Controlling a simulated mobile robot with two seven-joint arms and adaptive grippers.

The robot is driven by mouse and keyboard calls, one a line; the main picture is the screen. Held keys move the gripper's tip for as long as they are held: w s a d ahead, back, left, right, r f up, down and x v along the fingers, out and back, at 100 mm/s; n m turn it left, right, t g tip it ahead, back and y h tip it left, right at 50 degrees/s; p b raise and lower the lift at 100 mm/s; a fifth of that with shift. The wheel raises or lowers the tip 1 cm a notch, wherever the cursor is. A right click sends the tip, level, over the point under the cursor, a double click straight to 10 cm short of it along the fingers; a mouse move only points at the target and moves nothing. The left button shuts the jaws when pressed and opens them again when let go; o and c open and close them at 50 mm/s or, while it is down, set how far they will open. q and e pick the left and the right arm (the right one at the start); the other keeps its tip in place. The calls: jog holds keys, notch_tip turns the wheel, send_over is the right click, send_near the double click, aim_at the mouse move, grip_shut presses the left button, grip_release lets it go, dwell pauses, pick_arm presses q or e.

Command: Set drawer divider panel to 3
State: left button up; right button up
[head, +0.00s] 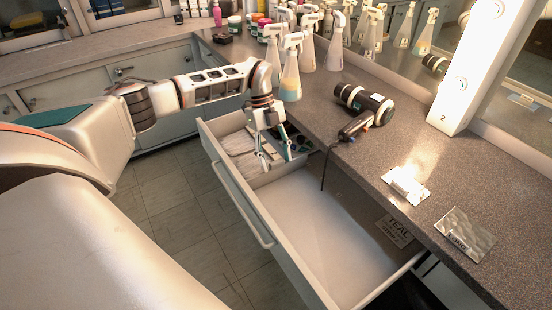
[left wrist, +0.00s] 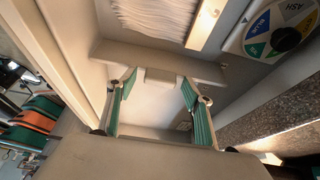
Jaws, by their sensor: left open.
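The pale drawer (head: 247,193) stands open below the counter. A pale divider panel (head: 268,178) crosses it, between a far part with light strips and a wide, empty near part. In the left wrist view the divider panel (left wrist: 212,70) runs across the drawer and has a small grey tab (left wrist: 160,75) at its middle. My left gripper (head: 275,156) is over the drawer at the divider, pointing down. In the left wrist view its green fingers (left wrist: 158,84) are spread, with the tab showing between the tips; I cannot tell whether they touch it. No position numbers are readable on the drawer. My right gripper is not in view.
A round colour dial (left wrist: 277,33) sits beside the divider's far side. A black hair dryer (head: 362,108) lies on the counter (head: 330,150), its cord hanging towards the drawer. Spray bottles (head: 291,75) stand at the back. The drawer's near part is free.

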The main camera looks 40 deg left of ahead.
pick_arm(q)
jog(key=shift+f, duration=0.1)
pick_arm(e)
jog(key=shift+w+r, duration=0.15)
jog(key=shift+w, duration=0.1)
pick_arm(q)
grip_shut()
jog(key=shift+s+d, duration=0.1)
jog(key=shift+d, duration=0.1)
jog(key=s+d+p, duration=0.2)
jog(key=d+p, duration=0.1)
jog(key=d, duration=0.1)
jog(key=s+d+p, duration=0.1)
jog(key=d+p, duration=0.2)
jog(key=d, duration=0.2)
jog(key=s+d+p, duration=0.2)
jog(key=d+p, duration=0.2)
jog(key=shift+s+d, duration=0.3)
jog(key=shift+s, duration=0.05)
jog(key=shift+s+d, duration=0.25)
jog(key=shift+d, duration=0.45)
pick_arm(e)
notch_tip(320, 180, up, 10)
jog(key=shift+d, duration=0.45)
pick_arm(q)
jog(key=shift+s+d, duration=0.1)
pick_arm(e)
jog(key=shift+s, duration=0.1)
